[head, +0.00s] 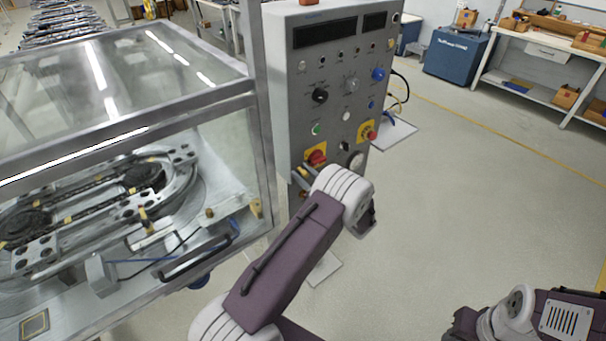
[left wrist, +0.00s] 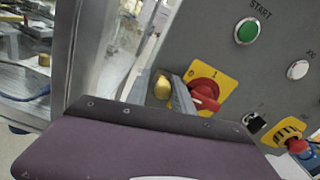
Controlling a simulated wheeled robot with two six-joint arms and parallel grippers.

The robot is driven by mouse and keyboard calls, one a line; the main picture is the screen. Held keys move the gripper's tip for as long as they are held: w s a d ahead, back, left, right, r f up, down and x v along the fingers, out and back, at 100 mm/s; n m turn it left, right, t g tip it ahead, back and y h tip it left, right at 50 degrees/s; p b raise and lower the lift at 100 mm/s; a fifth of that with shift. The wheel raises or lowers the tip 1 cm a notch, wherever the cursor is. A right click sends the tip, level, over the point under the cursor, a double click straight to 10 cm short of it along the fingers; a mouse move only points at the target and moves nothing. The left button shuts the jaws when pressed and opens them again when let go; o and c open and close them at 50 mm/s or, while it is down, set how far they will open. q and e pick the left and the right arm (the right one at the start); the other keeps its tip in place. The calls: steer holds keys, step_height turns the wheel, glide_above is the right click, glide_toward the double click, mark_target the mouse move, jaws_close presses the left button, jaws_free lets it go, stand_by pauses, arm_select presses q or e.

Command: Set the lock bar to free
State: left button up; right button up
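My left gripper (head: 302,178) is at the front of the grey control cabinet, beside the red rotary switch (head: 316,155) on its yellow plate. In the left wrist view the grey fingers of this gripper (left wrist: 162,95) reach up beside the red switch (left wrist: 205,95). A rounded brass-coloured piece (left wrist: 162,87) shows between the fingers. It may be part of the lock bar, but I cannot make out the bar. I cannot tell whether the fingers touch this piece. My right arm shows at the lower right of the head view; its gripper is out of sight.
The cabinet (head: 283,95) carries knobs, buttons and a second red knob (head: 369,134) on yellow. A glazed enclosure (head: 262,150) holding the ring track (head: 185,180) stands close on the left. Open floor (head: 450,200) lies to the right.

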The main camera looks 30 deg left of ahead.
arm_select(q)
steer(key=b+v, duration=0.1)
steer(key=v, duration=0.8)
steer(key=s+a+f+n+g+h, duration=0.2)
steer(key=s+n+g+h, duration=0.15)
steer(key=s, duration=0.45)
steer(key=s+a+f+n+g+h, duration=0.2)
steer(key=s+n+g+h, duration=0.1)
steer(key=s+n+g, duration=0.3)
steer(key=s+d+n+t+h, duration=0.4)
steer(key=s+d+n+h, duration=0.4)
steer(key=d+n+h, duration=0.2)
steer(key=shift+d+f+n, duration=0.2)
steer(key=shift+d+n, duration=0.25)
steer(key=shift+d, duration=0.5)
